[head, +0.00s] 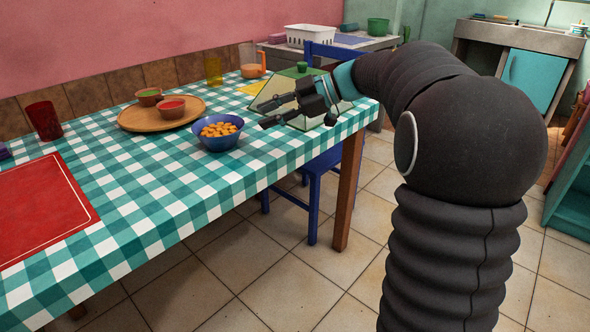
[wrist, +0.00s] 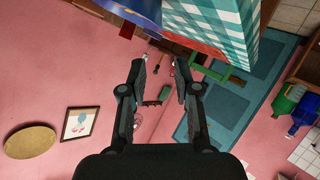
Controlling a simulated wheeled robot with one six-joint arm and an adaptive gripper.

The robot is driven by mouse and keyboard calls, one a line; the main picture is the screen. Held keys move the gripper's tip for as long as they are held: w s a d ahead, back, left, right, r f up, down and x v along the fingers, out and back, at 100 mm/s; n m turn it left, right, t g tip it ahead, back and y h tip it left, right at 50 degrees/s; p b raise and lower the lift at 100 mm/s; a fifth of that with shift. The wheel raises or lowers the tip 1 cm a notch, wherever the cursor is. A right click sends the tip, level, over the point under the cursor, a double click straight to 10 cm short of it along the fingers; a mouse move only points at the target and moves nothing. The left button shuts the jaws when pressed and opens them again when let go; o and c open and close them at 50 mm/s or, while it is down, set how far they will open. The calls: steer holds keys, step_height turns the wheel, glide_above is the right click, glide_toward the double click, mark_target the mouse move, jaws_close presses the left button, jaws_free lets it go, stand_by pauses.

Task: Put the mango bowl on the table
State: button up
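The mango bowl, a blue bowl (head: 218,141) filled with orange cubes, stands upright on the table (head: 150,170), near its front edge, on a teal and white checked cloth. My gripper (head: 264,116) is to the right of the bowl in the head view, its fingers pointing left towards it. The fingers are apart with nothing between them, as the wrist view (wrist: 160,66) also shows. They look clear of the bowl. A blue shape at the top edge of the wrist view is cut off; I cannot tell if it is the bowl.
A round wooden tray (head: 135,121) with two small bowls lies behind the mango bowl. A mesh food cover (head: 262,101) is close by my gripper. A red cup (head: 43,120), yellow glass (head: 214,71) and red mat (head: 40,205) are on the table. A blue chair (head: 315,190) stands beside it.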

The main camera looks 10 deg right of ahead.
step_height(320, 180, up, 11)
steer(key=w+m+t+h, duration=0.25)
steer(key=m+t, duration=0.35)
steer(key=t, duration=0.5)
steer(key=s+d+m+t+h, duration=0.3)
steer(key=s+d+m+h, duration=0.2)
steer(key=d+m+h, duration=0.3)
steer(key=s+d+f+m+g+h, duration=0.3)
steer(key=s+f+m+g+h, duration=0.2)
steer(key=s+f, duration=0.5)
steer(key=s+a+f+g+y, duration=0.1)
steer(key=s+a+f+g, duration=0.2)
steer(key=s+f, duration=0.4)
steer(key=s+a+f+m+g+y, duration=0.1)
steer(key=s+a+f+g+y, duration=0.1)
steer(key=s+f, duration=0.6)
steer(key=s+a+g, duration=0.1)
steer(key=s+g, duration=0.1)
steer(key=s, duration=0.1)
steer(key=shift+s+f, duration=0.15)
steer(key=shift+f, duration=0.15)
